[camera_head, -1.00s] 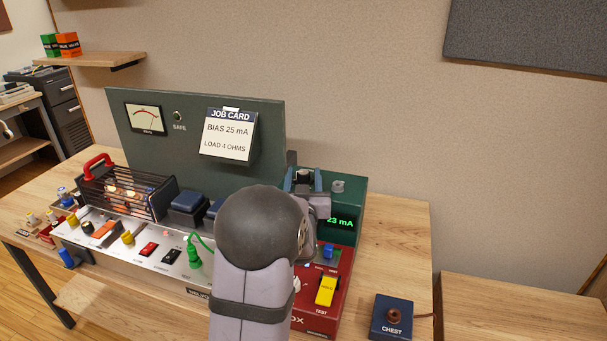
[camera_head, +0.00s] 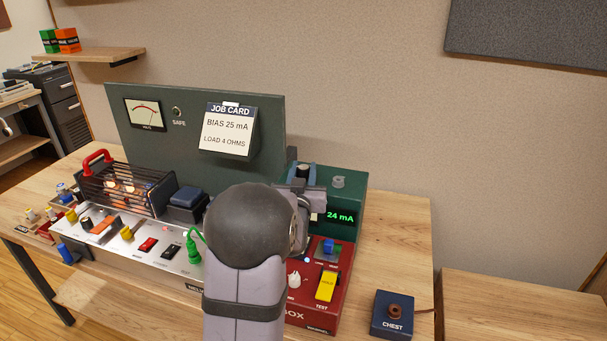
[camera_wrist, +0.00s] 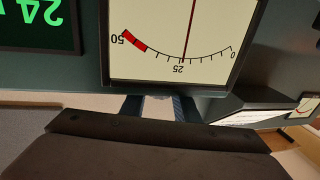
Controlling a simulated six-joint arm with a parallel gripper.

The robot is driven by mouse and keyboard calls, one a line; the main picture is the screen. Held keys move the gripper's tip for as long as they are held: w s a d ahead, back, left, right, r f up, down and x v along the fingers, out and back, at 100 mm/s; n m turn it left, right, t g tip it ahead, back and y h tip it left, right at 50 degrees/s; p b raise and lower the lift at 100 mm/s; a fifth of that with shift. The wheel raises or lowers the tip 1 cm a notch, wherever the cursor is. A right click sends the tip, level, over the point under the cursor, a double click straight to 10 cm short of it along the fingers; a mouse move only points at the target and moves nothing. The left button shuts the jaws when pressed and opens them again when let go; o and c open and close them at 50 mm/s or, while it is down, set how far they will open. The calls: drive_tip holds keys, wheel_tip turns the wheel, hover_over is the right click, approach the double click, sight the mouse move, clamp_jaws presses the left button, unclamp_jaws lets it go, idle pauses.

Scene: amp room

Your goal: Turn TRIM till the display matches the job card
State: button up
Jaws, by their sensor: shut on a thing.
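The job card (camera_head: 228,130) on the dark green upright panel reads "BIAS 25 mA" and "LOAD 4 OHMS". The green-lit display (camera_head: 341,216) on the green box reads "24 mA". It also shows upside down in the wrist view (camera_wrist: 40,22). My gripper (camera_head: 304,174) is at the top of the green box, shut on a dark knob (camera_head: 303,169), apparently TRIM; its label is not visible. In the wrist view my fingertips (camera_wrist: 160,106) are mostly hidden behind the gripper body. The dial meter (camera_wrist: 160,45) there has its needle just below 25.
A small grey knob (camera_head: 338,182) stands right of my gripper on the green box. The red box (camera_head: 300,314) in front carries a yellow TEST switch (camera_head: 326,286) and a blue knob (camera_head: 328,246). A caged amplifier (camera_head: 126,190) stands left.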

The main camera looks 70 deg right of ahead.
sight(304, 167)
drive_tip(key=shift+w+r+m+g+h+b, duration=0.15)
drive_tip(key=shift+m+g+h+b, duration=0.25)
drive_tip(key=shift+m+g, duration=1)
drive_tip(key=shift+g, duration=1.1)
drive_tip(key=shift+m, duration=0.3)
drive_tip(key=o, duration=1)
drive_tip(key=shift+o, duration=0.2)
wheel_tip(304, 167, up, 10)
drive_tip(key=shift+f+p, duration=0.1)
drive_tip(key=shift+p, duration=0.45)
